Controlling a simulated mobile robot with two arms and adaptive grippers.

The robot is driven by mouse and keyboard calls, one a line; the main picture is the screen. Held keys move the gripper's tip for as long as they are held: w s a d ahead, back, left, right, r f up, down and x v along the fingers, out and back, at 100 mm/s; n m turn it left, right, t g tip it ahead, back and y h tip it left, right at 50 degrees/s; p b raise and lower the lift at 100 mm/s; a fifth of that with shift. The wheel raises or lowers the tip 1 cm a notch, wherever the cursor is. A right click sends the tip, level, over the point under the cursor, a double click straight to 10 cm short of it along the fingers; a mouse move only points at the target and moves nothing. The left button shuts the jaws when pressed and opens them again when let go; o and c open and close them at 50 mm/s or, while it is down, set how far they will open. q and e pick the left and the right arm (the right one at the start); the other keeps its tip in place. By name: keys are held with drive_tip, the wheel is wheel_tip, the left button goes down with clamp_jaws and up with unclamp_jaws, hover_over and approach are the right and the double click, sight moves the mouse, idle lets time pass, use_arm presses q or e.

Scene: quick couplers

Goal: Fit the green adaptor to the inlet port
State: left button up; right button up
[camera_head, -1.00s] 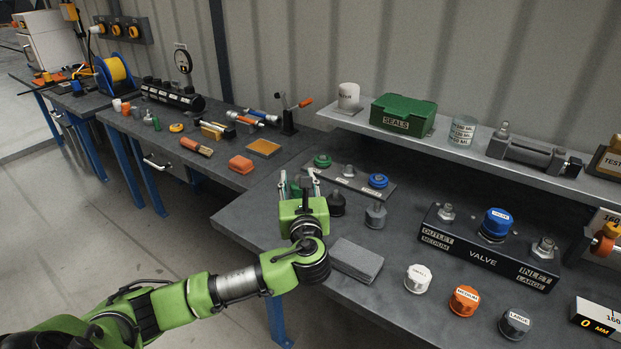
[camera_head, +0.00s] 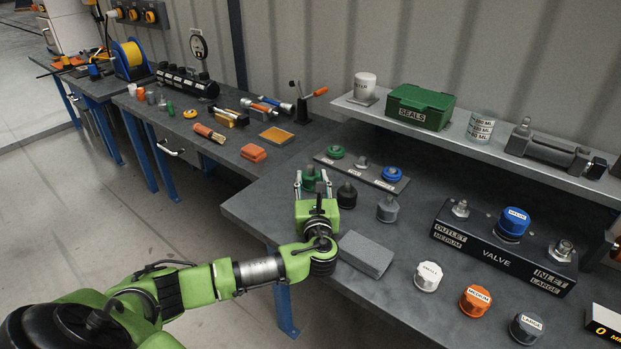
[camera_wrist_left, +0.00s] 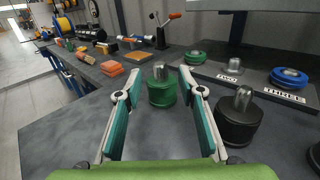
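The green adaptor (camera_wrist_left: 162,90), a green cylinder with a metal stub on top, stands upright on the bench in the left wrist view. In the head view it shows partly (camera_head: 309,178) behind my left gripper (camera_head: 313,180). The left gripper is open; its teal-padded fingers (camera_wrist_left: 163,98) lie either side of the adaptor's near side, with gaps visible on both sides. The black valve block (camera_head: 500,259) has a metal inlet port (camera_head: 563,249) at its right end, labelled INLET LARGE. My right gripper is not in view.
Dark (camera_head: 347,195) and grey (camera_head: 387,208) adaptors stand right of the green one. A numbered plate (camera_head: 378,180) holds green and blue rings behind. A grey pad (camera_head: 366,254) and white, orange and dark labelled caps lie in front. A shelf (camera_head: 460,145) overhangs the back.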

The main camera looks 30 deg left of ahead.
sight(311, 170)
use_arm(q)
drive_tip(key=x, duration=0.4)
clamp_jaws()
drive_tip(key=shift+r, duration=0.1)
drive_tip(key=shift+r, duration=0.25)
wheel_tip(311, 170, up, 2)
drive_tip(key=shift+r, duration=0.25)
drive_tip(key=s+d+r, duration=0.8)
drive_tip(key=s+r, duration=0.1)
drive_tip(key=s, duration=0.2)
drive_tip(key=shift+s+r, duration=0.3)
drive_tip(key=shift+r, duration=0.1)
